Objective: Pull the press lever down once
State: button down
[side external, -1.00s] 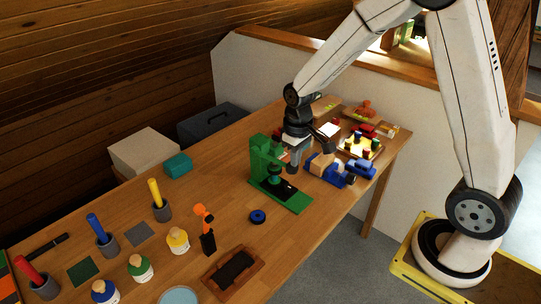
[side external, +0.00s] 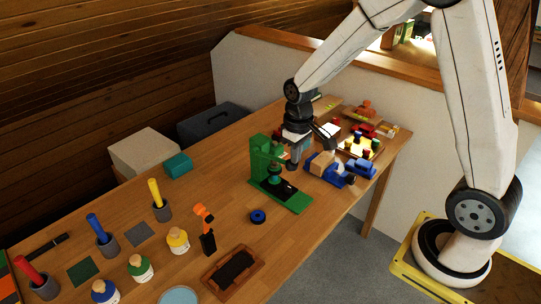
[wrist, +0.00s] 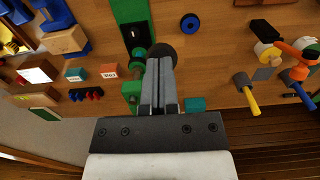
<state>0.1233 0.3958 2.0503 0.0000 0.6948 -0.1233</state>
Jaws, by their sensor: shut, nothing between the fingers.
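The green press (side external: 262,162) stands upright on the wooden table, its base reaching toward the table's front edge. My gripper (side external: 293,166) is shut and empty, pointing down close beside the press column on its right. In the wrist view the shut fingers (wrist: 161,58) overlap a dark round knob (wrist: 163,50), likely the lever's end; I cannot tell whether they touch. Green press parts (wrist: 132,89) show left of the fingers, and the green base (wrist: 129,10) lies beyond. The lever arm itself is mostly hidden by my gripper, so its angle is unclear.
A blue vise-like tool (side external: 335,178) with a wooden block stands close to the right of the press.

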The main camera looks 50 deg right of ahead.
notch_tip(320, 180, up, 12)
dwell(2.1)
jog(key=s+a+f+t, duration=0.2)
jog(key=s+a+f, duration=0.2)
jog(key=s+f, duration=0.6)
jog(key=shift+s+a+f+t, duration=0.3)
jog(key=shift+s+a, duration=0.05)
jog(key=shift+a, duration=0.05)
